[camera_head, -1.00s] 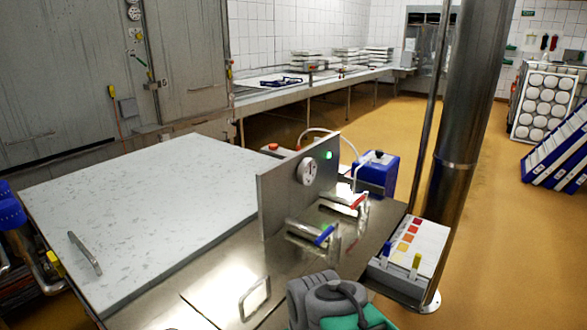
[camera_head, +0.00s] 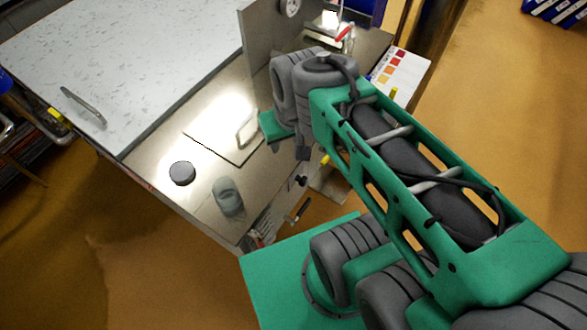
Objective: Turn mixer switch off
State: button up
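The upright metal panel (camera_head: 258,45) stands on the steel top beside the big lidded tank.
A white speckled lid (camera_head: 120,50) covers the tank at left. A dark round cap (camera_head: 182,173) and a glass jar (camera_head: 228,197) stand on the steel top near its front corner. A red-handled tap (camera_head: 344,33) and a colour chart (camera_head: 400,75) are behind my arm.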

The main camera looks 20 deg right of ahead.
aim_at(303, 181)
jog(key=k, duration=1)
jog(key=u, duration=1.35)
jog(key=i, duration=0.6)
jog(key=z, duration=0.85)
